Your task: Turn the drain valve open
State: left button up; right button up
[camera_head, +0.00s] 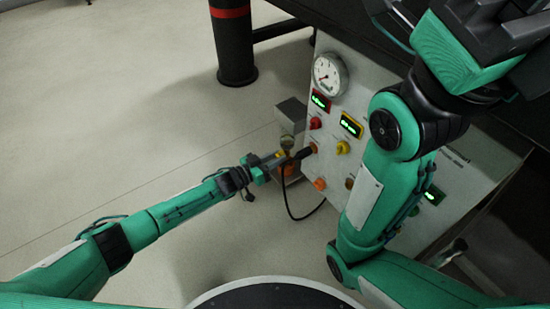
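A light grey instrument panel (375,75) stands right of centre. It carries a red knob (315,123), a yellow knob (342,147) and an orange knob (319,184). A black handle (304,153) sticks out at its left part. No readable label shows which of these is the drain valve. My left gripper (276,160) is just left of the black handle, at a small metal fitting with a yellow part. Its fingers are too small to tell whether they are open or touch anything. My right arm covers the panel's middle; its gripper fingers do not show.
A round gauge (329,74), a red-framed display (320,101) and a yellow-framed display (351,125) are on the panel. A grey metal box (291,112) stands at its left edge. A black cable (302,217) hangs below. A dark post (233,45) stands behind. The left floor is clear.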

pick_arm(q)
jog(key=shift+m, duration=0.4)
jog(key=m+p, duration=0.1)
jog(key=m, duration=0.1)
jog(key=shift+m, duration=0.4)
jog(key=m, duration=0.5)
jog(key=shift+s+m+b, duration=0.1)
jog(key=shift+m+b, duration=0.2)
jog(key=shift+m, duration=4.5)
jog(key=o, duration=1)
jog(key=shift+f, duration=0.1)
